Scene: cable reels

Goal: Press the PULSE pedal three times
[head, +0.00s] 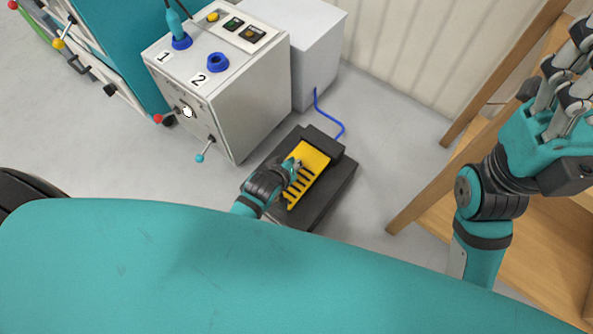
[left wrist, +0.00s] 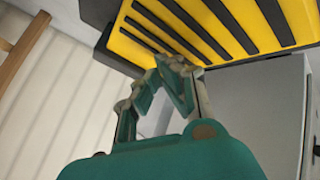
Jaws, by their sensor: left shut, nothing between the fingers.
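The pedal is a yellow plate (head: 316,158) with black ribs on a dark base (head: 342,185), on the floor in the middle of the head view. No PULSE label is readable on it. My left gripper (head: 295,168) is shut and empty, its fingertips over the left side of the yellow plate. In the left wrist view the fingertips (left wrist: 172,62) are close together at the edge of the ribbed yellow plate (left wrist: 225,35); contact and pedal depth cannot be told. My right gripper (head: 565,85) is raised at the right, away from the pedal, its finger opening unclear.
A grey control box (head: 222,95) with blue sockets, buttons and levers stands left of the pedal. A plain pale box (head: 305,45) is behind it. A blue cable (head: 325,115) runs to the pedal. Wooden furniture (head: 430,200) is at the right. Grey floor between is clear.

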